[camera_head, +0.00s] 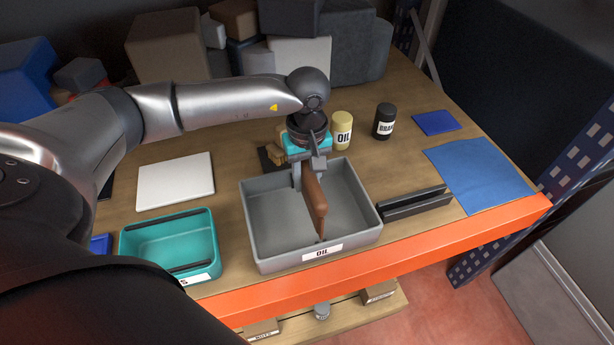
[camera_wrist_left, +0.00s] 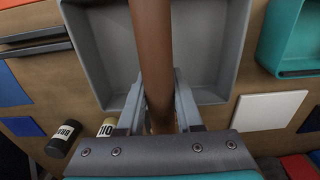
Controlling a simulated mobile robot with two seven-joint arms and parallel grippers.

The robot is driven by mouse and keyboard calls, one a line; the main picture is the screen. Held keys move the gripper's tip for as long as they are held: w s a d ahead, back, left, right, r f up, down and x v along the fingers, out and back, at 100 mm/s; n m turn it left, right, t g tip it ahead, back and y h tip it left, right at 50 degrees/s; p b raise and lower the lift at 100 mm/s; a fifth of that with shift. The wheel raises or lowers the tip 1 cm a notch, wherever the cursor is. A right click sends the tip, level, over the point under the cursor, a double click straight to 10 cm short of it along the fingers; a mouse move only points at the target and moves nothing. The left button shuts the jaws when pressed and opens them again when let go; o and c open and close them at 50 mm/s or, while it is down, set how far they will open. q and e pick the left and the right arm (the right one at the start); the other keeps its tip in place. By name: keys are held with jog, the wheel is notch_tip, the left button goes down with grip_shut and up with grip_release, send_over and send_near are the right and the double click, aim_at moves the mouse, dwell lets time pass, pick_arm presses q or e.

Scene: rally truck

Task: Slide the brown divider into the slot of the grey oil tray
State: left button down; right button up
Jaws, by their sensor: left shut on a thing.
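The grey oil tray (camera_head: 262,222) sits on the wooden bench near its orange front edge, with an "OIL" label on its front wall. My left gripper (camera_head: 311,176) is over the back half of the tray, pointing down, and is shut on the brown divider (camera_head: 314,200). The divider stands on edge and runs front to back over the middle of the tray. In the left wrist view, the divider (camera_wrist_left: 152,45) passes between the fingers (camera_wrist_left: 160,100) with the grey tray (camera_wrist_left: 222,50) behind it. I cannot tell whether its lower edge is in the slot. My right gripper is not in view.
A teal tray (camera_head: 130,243) stands left of the oil tray, and a black slotted holder (camera_head: 415,204) right of it. Behind are a yellow oil can (camera_head: 342,131) and a dark can (camera_head: 384,121). A white pad (camera_head: 175,181) and a blue cloth (camera_head: 480,172) lie flat.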

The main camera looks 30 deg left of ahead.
pick_arm(q)
jog(key=shift+f+b, duration=0.9)
jog(key=shift+f, duration=0.05)
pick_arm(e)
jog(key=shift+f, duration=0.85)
pick_arm(q)
jog(key=shift+f+b, duration=0.45)
jog(key=shift+f, duration=0.1)
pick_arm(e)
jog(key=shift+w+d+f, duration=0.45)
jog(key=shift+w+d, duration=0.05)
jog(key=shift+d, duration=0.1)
pick_arm(q)
jog(key=shift+f, duration=0.15)
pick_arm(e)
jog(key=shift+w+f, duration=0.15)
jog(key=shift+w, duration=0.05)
pick_arm(q)
jog(key=shift+f+b, duration=0.3)
jog(key=shift+b, duration=0.15)
jog(key=shift+f, duration=0.1)
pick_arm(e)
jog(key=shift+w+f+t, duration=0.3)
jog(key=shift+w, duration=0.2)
pick_arm(q)
jog(key=shift+f+b, duration=0.55)
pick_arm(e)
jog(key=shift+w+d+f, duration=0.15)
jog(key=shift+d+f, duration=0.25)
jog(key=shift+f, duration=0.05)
